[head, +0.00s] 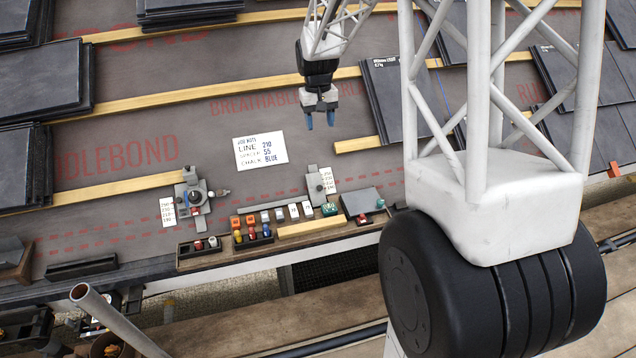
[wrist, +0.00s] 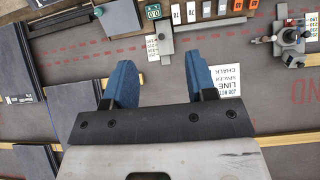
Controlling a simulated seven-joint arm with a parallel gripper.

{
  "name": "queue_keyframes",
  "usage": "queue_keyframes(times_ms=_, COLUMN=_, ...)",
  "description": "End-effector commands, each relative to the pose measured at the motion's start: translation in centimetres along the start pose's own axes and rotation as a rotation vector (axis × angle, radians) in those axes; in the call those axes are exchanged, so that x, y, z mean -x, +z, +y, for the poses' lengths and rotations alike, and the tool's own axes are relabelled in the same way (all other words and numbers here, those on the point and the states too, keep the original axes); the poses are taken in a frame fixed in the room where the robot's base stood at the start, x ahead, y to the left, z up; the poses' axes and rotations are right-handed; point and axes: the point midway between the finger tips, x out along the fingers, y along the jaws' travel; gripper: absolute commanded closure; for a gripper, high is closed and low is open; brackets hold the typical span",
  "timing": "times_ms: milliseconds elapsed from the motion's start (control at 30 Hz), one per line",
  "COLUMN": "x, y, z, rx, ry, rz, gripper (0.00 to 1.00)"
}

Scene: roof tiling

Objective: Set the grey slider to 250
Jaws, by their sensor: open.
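My gripper (head: 320,119) hangs open and empty above the roof, its two blue fingers apart; they also show in the wrist view (wrist: 162,78). A small grey sliding piece (head: 315,183) sits on an upright grey bar beside a printed number card (head: 328,181), below my gripper in the head view. A second grey fixture (head: 193,197) with a dark round knob stands farther left by another number card (head: 168,211). Both fixtures show in the wrist view, near the top middle (wrist: 160,38) and top right (wrist: 290,38). Their exact settings are too small to read.
A white job note (head: 260,151) reads line 210, spacer 55, chalk blue. A wooden tray (head: 300,235) holds several coloured blocks and tags. Dark slates (head: 390,100) lie stacked on the right, and wooden battens (head: 120,190) cross the membrane. Bare membrane surrounds the note.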

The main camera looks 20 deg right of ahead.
Motion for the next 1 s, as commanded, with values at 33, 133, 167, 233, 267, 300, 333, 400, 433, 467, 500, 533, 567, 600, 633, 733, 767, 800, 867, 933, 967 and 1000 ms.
queue_keyframes(times_ms=33, x=-0.9, y=-1.1, z=0.1, rx=0.000, ry=0.000, rz=-0.011, gripper=0.48)
queue_keyframes(times_ms=133, x=-2.5, y=-3.0, z=0.4, rx=0.001, ry=-0.001, rz=-0.028, gripper=0.48)
queue_keyframes(times_ms=167, x=-3.0, y=-3.5, z=0.4, rx=0.001, ry=-0.001, rz=-0.033, gripper=0.48)
queue_keyframes(times_ms=233, x=-4.2, y=-4.8, z=0.6, rx=0.002, ry=-0.001, rz=-0.046, gripper=0.48)
queue_keyframes(times_ms=267, x=-4.7, y=-5.3, z=0.7, rx=0.002, ry=-0.002, rz=-0.051, gripper=0.48)
queue_keyframes(times_ms=300, x=-5.4, y=-6.0, z=0.7, rx=0.002, ry=-0.002, rz=-0.058, gripper=0.48)
queue_keyframes(times_ms=333, x=-6.0, y=-6.5, z=0.8, rx=0.003, ry=-0.002, rz=-0.064, gripper=0.48)
queue_keyframes(times_ms=400, x=-7.2, y=-7.7, z=1.0, rx=0.003, ry=-0.003, rz=-0.075, gripper=0.48)
queue_keyframes(times_ms=433, x=-7.8, y=-8.2, z=1.0, rx=0.004, ry=-0.003, rz=-0.081, gripper=0.48)
queue_keyframes(times_ms=467, x=-8.3, y=-8.7, z=1.1, rx=0.004, ry=-0.003, rz=-0.085, gripper=0.48)
queue_keyframes(times_ms=500, x=-9.1, y=-9.4, z=1.2, rx=0.004, ry=-0.003, rz=-0.092, gripper=0.48)
queue_keyframes(times_ms=533, x=-9.7, y=-9.9, z=1.2, rx=0.004, ry=-0.004, rz=-0.097, gripper=0.48)
queue_keyframes(times_ms=567, x=-10.3, y=-10.3, z=1.3, rx=0.005, ry=-0.004, rz=-0.103, gripper=0.48)
queue_keyframes(times_ms=600, x=-11.1, y=-11.0, z=1.4, rx=0.005, ry=-0.004, rz=-0.109, gripper=0.48)
queue_keyframes(times_ms=633, x=-11.7, y=-11.5, z=1.5, rx=0.005, ry=-0.005, rz=-0.115, gripper=0.48)
queue_keyframes(times_ms=733, x=-13.9, y=-13.0, z=1.7, rx=0.006, ry=-0.005, rz=-0.132, gripper=0.48)
queue_keyframes(times_ms=767, x=-14.5, y=-13.4, z=1.7, rx=0.006, ry=-0.006, rz=-0.137, gripper=0.48)
queue_keyframes(times_ms=800, x=-15.4, y=-14.0, z=1.8, rx=0.007, ry=-0.006, rz=-0.145, gripper=0.48)
queue_keyframes(times_ms=867, x=-16.7, y=-14.9, z=1.9, rx=0.007, ry=-0.007, rz=-0.154, gripper=0.48)
queue_keyframes(times_ms=933, x=-18.3, y=-15.8, z=2.1, rx=0.008, ry=-0.008, rz=-0.167, gripper=0.48)
queue_keyframes(times_ms=967, x=-19.0, y=-16.2, z=2.2, rx=0.008, ry=-0.008, rz=-0.172, gripper=0.48)
queue_keyframes(times_ms=1000, x=-19.9, y=-16.8, z=2.2, rx=0.008, ry=-0.008, rz=-0.178, gripper=0.48)
